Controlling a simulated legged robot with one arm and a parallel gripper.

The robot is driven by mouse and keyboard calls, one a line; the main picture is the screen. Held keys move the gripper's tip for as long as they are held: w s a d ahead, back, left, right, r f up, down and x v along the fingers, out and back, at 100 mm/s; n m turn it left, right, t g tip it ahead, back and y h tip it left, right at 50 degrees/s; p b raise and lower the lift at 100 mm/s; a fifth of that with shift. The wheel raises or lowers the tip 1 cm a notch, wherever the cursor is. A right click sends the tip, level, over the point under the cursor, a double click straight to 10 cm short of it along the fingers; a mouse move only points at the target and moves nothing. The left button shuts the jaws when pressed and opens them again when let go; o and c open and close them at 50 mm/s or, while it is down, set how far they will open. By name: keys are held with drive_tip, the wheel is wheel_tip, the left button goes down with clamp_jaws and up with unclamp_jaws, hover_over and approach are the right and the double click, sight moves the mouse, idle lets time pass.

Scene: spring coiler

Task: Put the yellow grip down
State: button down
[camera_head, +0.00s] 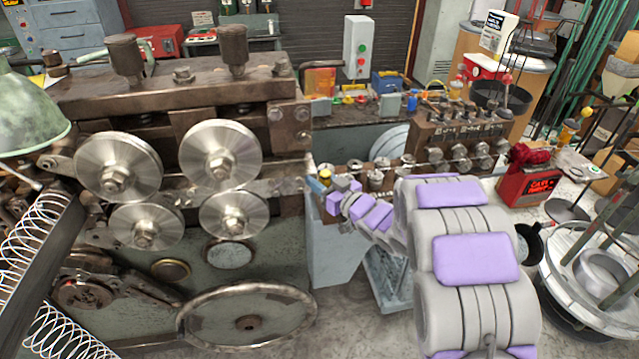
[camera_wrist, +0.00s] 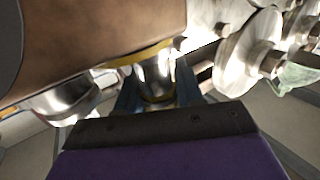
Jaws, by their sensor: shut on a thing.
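My gripper (camera_head: 318,188) reaches out at the middle of the head view, just right of the coiling machine. Its blue-grey fingers also show in the wrist view (camera_wrist: 158,90). They are shut on the yellow grip (camera_wrist: 155,97), whose shiny metal body and yellow edges show between them. A small yellow part of the grip (camera_head: 325,173) shows by the fingertips in the head view. Most of the grip is hidden by my fingers and wrist. I cannot tell whether it touches a surface below.
The coiling machine (camera_head: 180,100) with steel rollers and a handwheel (camera_head: 247,318) fills the left. A bench (camera_head: 350,122) with small parts stands behind my gripper. Small metal pieces (camera_head: 376,178) stand close to its right. A red box (camera_head: 528,178) is farther right.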

drive_tip(key=c, duration=1)
unclamp_jaws()
drive_tip(key=shift+d+f, duration=0.1)
drive_tip(key=shift+d, duration=1)
drive_tip(key=shift+a, duration=0.75)
drive_tip(key=s+d+r+m+g+h+p, duration=0.1)
drive_tip(key=s+d+m+h, duration=0.1)
drive_tip(key=s+d+h, duration=0.5)
drive_tip(key=s+d+r+m+g+h, duration=0.1)
drive_tip(key=s+d+m+h, duration=0.2)
drive_tip(key=d, duration=0.9)
drive_tip(key=s+d+r+m+g+h+p, duration=0.1)
drive_tip(key=s+d+m+h, duration=0.1)
drive_tip(key=s+d+h, duration=0.55)
drive_tip(key=s+a+g+y, duration=0.1)
drive_tip(key=s+a+g, duration=0.1)
drive_tip(key=s, duration=0.9)
drive_tip(key=s+a+r+m+g+y, duration=0.1)
drive_tip(key=s+g, duration=0.4)
drive_tip(key=s, duration=0.5)
drive_tip(key=s+a+m+g+y, duration=0.1)
drive_tip(key=s+a+g+y, duration=0.1)
drive_tip(key=s, duration=0.9)
drive_tip(key=shift+s+a+r+g, duration=0.3)
drive_tip(key=shift+a+g, duration=0.55)
drive_tip(key=shift+g, duration=0.35)
